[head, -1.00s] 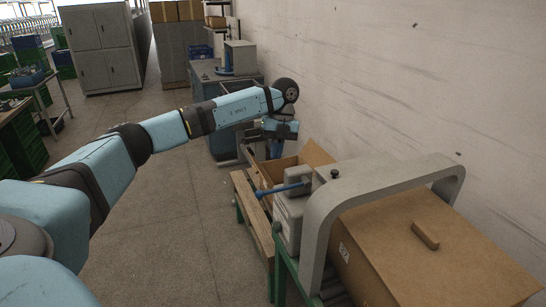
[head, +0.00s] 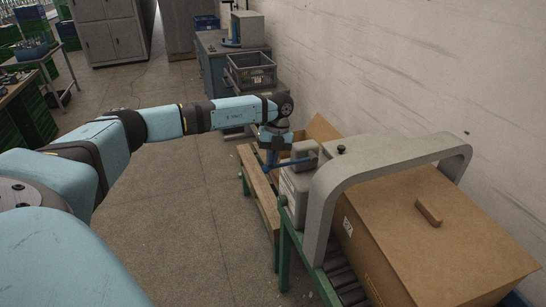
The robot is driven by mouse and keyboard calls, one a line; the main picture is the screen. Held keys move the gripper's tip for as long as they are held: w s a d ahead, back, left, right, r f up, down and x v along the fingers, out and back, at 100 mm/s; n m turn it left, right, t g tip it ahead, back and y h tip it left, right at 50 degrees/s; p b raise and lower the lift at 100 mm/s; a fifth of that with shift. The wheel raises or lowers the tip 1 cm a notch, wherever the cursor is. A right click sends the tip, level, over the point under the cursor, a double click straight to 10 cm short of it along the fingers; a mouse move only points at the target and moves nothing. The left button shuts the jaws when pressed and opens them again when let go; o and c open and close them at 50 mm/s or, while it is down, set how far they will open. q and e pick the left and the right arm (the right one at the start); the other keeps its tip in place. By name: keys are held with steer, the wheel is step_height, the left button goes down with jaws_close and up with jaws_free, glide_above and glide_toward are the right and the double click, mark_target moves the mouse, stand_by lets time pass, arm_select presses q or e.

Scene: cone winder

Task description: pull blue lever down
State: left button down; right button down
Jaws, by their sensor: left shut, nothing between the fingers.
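The blue lever (head: 296,162) sticks out to the left from the grey machine housing (head: 296,190) beside the conveyor, and looks close to level. My left gripper (head: 269,158) is shut, points down and is at the lever's outer end. It overlaps that end in the head view and partly hides it, so I cannot tell whether they touch. My right gripper is not in view.
A grey arch (head: 322,215) spans the roller conveyor, with a large cardboard box (head: 430,235) under it. A wooden bench (head: 258,190) stands left of the housing, and the wall is on the right. Open floor (head: 175,220) lies left.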

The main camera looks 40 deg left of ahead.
arm_select(q)
steer(key=shift+f, duration=0.1)
